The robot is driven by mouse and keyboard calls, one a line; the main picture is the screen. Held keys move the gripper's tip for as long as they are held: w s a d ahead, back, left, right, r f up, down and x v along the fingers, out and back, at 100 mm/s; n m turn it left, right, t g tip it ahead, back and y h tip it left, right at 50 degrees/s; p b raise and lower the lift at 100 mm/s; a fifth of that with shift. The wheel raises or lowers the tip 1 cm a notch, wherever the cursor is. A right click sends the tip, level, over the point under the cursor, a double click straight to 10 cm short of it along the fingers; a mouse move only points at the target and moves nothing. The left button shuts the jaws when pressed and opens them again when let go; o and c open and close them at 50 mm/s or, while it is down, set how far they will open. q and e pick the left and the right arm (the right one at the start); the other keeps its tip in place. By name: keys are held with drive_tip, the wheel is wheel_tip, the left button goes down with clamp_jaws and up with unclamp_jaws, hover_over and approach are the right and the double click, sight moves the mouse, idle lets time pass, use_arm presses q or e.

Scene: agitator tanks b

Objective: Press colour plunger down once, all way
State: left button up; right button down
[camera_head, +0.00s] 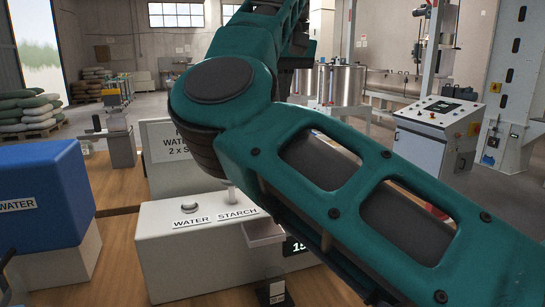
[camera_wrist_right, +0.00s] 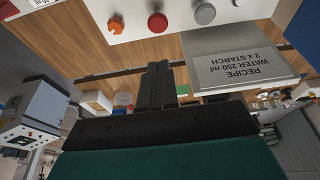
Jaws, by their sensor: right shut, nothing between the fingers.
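In the head view, the white dispenser box (camera_head: 190,250) carries the labels WATER and STARCH. A grey knob (camera_head: 190,208) sits at WATER and a pale plunger (camera_head: 232,197) at STARCH. My teal right arm hides the box's right part. In the right wrist view, a red plunger (camera_wrist_right: 157,22), probably the colour one, stands between a grey plunger (camera_wrist_right: 205,14) and an orange knob (camera_wrist_right: 115,26); no label there is readable. My right gripper (camera_wrist_right: 158,66) is shut and empty, apart from the red plunger.
A recipe sign (camera_wrist_right: 243,68), "WATER 250 ml, 2 x STARCH", stands by the box. A blue WATER tank (camera_head: 45,185) is at left. A small tray (camera_head: 263,232) juts from the box front above a dark item (camera_head: 273,291). A control cabinet (camera_head: 435,130) stands farther right.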

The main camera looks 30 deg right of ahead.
drive_tip(key=shift+f, duration=0.1)
drive_tip(key=x, duration=0.4)
drive_tip(key=b+x, duration=0.1)
drive_tip(key=x, duration=0.3)
drive_tip(key=s+b+x, duration=0.1)
drive_tip(key=x, duration=0.3)
drive_tip(key=shift+w+f, duration=0.1)
drive_tip(key=shift+f, duration=0.35)
use_arm(q)
drive_tip(key=shift+w+d+f, duration=0.25)
drive_tip(key=shift+d+f, duration=0.2)
use_arm(e)
drive_tip(key=shift+f, duration=0.55)
